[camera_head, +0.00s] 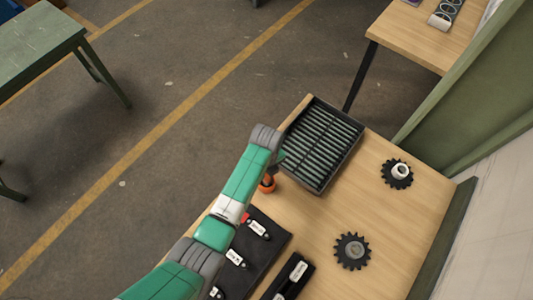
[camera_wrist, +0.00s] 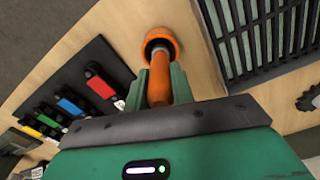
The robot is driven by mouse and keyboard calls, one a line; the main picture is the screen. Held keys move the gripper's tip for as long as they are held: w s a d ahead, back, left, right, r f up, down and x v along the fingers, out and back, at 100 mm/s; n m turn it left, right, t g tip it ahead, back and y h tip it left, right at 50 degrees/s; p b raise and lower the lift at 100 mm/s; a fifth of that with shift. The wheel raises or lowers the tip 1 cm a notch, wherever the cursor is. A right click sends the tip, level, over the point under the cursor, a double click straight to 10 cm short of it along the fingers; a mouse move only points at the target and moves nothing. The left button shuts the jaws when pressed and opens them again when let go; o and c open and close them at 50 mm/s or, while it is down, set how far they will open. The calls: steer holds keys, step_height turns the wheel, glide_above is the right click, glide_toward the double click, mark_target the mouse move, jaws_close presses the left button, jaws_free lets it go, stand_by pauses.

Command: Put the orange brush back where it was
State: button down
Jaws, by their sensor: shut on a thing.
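The orange brush (camera_wrist: 159,88) is between the two green fingers of my gripper (camera_wrist: 160,78) in the wrist view. My gripper is shut on its handle. Its wide round orange end (camera_wrist: 160,40) points away from the gripper toward the wooden table; I cannot tell whether it touches. In the head view the brush (camera_head: 267,185) shows as a small orange patch under my wrist, beside the near left side of the slatted black tray (camera_head: 350,160). My arm hides most of the gripper there.
A black mat (camera_head: 262,218) with several labelled, coloured items lies left of the brush. A narrow black holder (camera_head: 289,277) lies at the front. Two black gears (camera_head: 397,174) (camera_head: 352,250) stand on the right of the table. Bare wood (camera_head: 310,215) lies between tray and gears.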

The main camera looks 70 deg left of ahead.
steer(key=shift+f, duration=0.1)
steer(key=c, duration=1.2)
jaws_free()
step_height(320, 180, up, 12)
steer(key=shift+r+p, duration=0.2)
steer(key=shift+p, duration=0.1)
